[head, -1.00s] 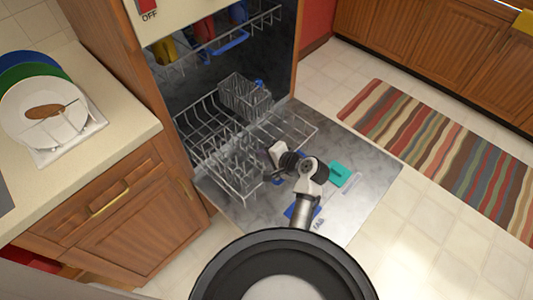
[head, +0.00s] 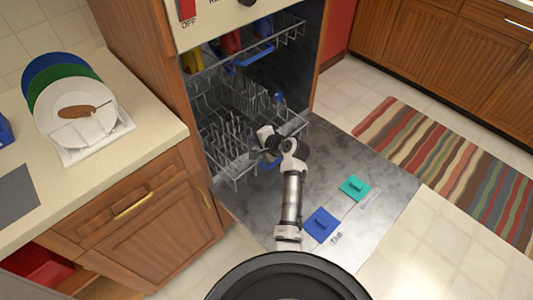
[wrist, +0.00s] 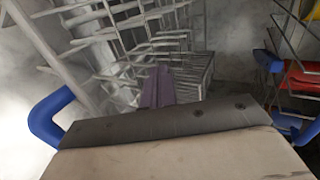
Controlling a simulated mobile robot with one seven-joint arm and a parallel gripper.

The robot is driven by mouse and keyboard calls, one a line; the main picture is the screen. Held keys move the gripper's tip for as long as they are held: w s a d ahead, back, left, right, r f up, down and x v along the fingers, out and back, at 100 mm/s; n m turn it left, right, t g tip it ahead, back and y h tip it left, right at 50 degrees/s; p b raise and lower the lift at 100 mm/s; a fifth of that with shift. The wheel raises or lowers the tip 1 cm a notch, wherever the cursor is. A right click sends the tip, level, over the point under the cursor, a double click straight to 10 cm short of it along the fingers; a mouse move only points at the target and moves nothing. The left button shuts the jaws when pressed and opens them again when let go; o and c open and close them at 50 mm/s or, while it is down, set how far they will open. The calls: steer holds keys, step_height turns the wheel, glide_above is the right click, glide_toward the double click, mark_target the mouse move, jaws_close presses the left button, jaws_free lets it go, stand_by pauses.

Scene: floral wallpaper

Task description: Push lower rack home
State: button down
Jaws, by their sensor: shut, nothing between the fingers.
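The lower rack (head: 228,150) of wire sits mostly inside the dishwasher, its front edge near the mouth of the opening. My gripper (head: 262,152) is at the front of this rack, shut with nothing held. A blue handle shows under my gripper in the head view (head: 268,163) and at the left of the wrist view (wrist: 50,118). In the wrist view, my closed purple fingers (wrist: 157,88) point in among the rack wires (wrist: 165,60). Whether they touch the wires I cannot tell. My arm hides part of the rack front.
The dishwasher door (head: 370,235) lies open and flat, with a blue piece (head: 321,224) and a teal piece (head: 354,187) on it. The upper rack (head: 290,38) holds red and yellow items. A counter with plates (head: 75,105) is at left. A striped rug (head: 450,160) lies at right.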

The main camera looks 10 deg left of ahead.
steer(key=w+a+b, duration=0.3)
steer(key=w+a, duration=0.2)
steer(key=a, duration=0.3)
steer(key=w+a+b, duration=0.3)
steer(key=w+a, duration=0.3)
steer(key=a, duration=0.3)
steer(key=shift+w+b, duration=0.25)
steer(key=shift+b, duration=0.1)
